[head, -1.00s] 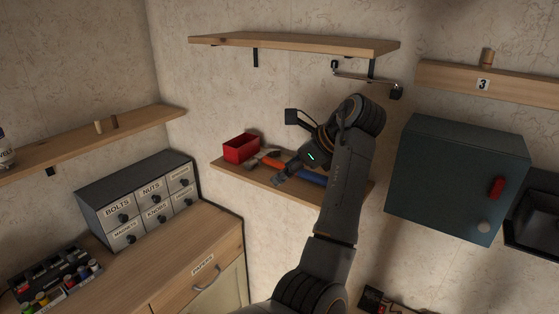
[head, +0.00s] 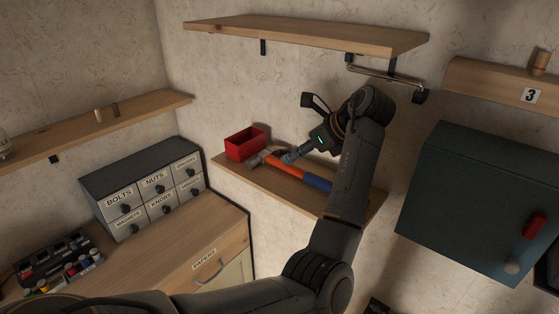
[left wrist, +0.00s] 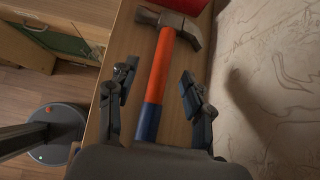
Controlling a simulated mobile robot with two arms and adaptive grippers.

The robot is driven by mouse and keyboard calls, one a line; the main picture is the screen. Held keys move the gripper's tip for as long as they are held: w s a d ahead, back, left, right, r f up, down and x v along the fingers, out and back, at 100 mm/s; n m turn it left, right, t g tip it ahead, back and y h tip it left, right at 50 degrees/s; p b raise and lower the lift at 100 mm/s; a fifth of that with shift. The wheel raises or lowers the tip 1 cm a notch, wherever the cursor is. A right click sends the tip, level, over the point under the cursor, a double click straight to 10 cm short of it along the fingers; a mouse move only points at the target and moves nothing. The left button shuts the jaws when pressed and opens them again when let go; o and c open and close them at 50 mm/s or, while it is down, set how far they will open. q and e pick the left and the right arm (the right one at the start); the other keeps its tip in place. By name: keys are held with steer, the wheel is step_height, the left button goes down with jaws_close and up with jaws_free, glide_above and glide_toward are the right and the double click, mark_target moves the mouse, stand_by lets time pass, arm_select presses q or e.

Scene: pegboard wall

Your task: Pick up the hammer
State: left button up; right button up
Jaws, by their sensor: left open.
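The hammer (head: 284,169) lies on the small wooden wall shelf (head: 238,180). Its metal head points left and its handle is orange with a blue grip. In the left wrist view the hammer (left wrist: 160,68) lies lengthwise with its head at the top. My left gripper (head: 291,156) is over the handle in the head view. In the left wrist view my left gripper (left wrist: 157,82) is open, with one finger on each side of the handle and gaps between. Part of the grip is hidden behind my left arm in the head view. My right gripper is not visible.
A red bin (head: 246,146) stands on the shelf beside the hammer head. The wall is close behind the shelf. An upper shelf (head: 310,35) with a metal rail hangs above, and a dark teal cabinet (head: 478,200) is on the right.

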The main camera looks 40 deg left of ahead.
arm_select(q)
steer(key=shift+w+a+f, duration=0.15)
steer(key=shift+a+f, duration=0.25)
steer(key=shift+w+a+f, duration=0.1)
steer(key=shift+f, duration=0.1)
steer(key=shift+w+a+f+p, duration=0.15)
steer(key=shift+a+f+p, duration=0.3)
steer(key=shift+p, duration=0.4)
steer(key=p+x, duration=0.1)
steer(key=x, duration=0.2)
steer(key=shift+a+f+p, duration=0.15)
steer(key=shift+f+p, duration=0.05)
steer(key=shift+p, duration=0.1)
steer(key=shift+w+a+f, duration=0.1)
steer(key=shift+a+f, duration=0.05)
steer(key=shift+f, duration=0.05)
jaws_close()
steer(key=shift+r, duration=0.15)
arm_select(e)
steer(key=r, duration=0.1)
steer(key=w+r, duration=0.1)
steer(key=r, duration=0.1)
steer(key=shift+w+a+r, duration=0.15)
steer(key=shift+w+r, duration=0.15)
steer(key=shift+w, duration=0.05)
